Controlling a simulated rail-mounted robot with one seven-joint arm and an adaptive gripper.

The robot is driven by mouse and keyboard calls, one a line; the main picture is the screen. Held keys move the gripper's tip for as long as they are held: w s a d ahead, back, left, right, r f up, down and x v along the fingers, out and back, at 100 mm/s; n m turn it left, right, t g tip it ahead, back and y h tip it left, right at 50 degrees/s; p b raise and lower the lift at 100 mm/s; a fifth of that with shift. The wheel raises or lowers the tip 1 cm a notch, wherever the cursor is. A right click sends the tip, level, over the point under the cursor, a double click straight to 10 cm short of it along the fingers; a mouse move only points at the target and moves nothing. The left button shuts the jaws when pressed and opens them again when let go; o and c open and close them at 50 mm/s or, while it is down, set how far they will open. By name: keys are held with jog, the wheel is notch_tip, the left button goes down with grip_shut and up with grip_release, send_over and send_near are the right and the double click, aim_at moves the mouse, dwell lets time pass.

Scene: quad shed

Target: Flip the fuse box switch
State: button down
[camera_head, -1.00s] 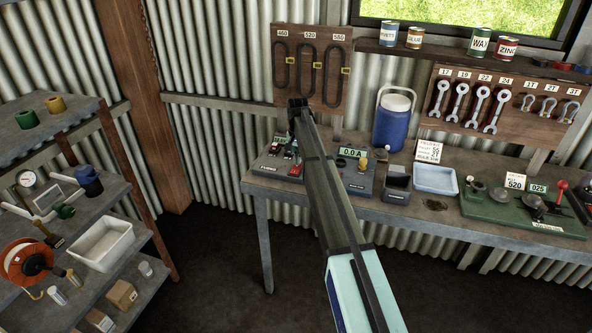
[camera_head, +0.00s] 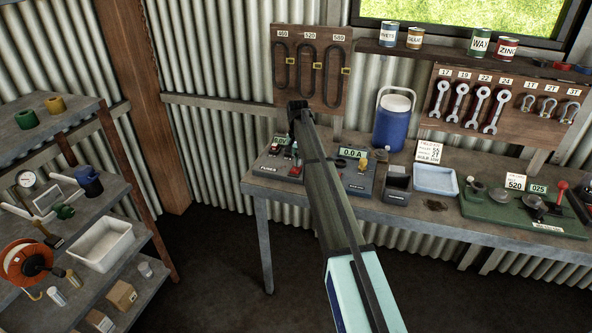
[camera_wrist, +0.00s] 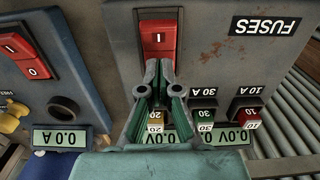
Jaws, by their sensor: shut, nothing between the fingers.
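The fuse box (camera_wrist: 210,50) is a grey panel with an upside-down FUSES label in the wrist view. It also shows on the bench in the head view (camera_head: 268,168), partly behind my arm. Its red rocker switch (camera_wrist: 158,36) has the I mark in view; its other end is hidden behind my fingertips. My gripper (camera_wrist: 160,72) is shut and empty, its tips over the near end of the switch. I cannot tell whether they touch it. Fuses marked 20, 30 and 10 sit beside and below the fingers, the 20 fuse (camera_wrist: 155,127) partly between them.
A second panel (camera_wrist: 70,80) with a red rocker (camera_wrist: 29,50) and a 0.0 A display stands close on the left in the wrist view. A blue jug (camera_head: 391,122) and a pale blue tray (camera_head: 436,180) stand farther right on the bench. Shelves fill the left side.

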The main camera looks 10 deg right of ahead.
jog(key=shift+r+p, duration=1.35)
jog(key=shift+r, duration=2)
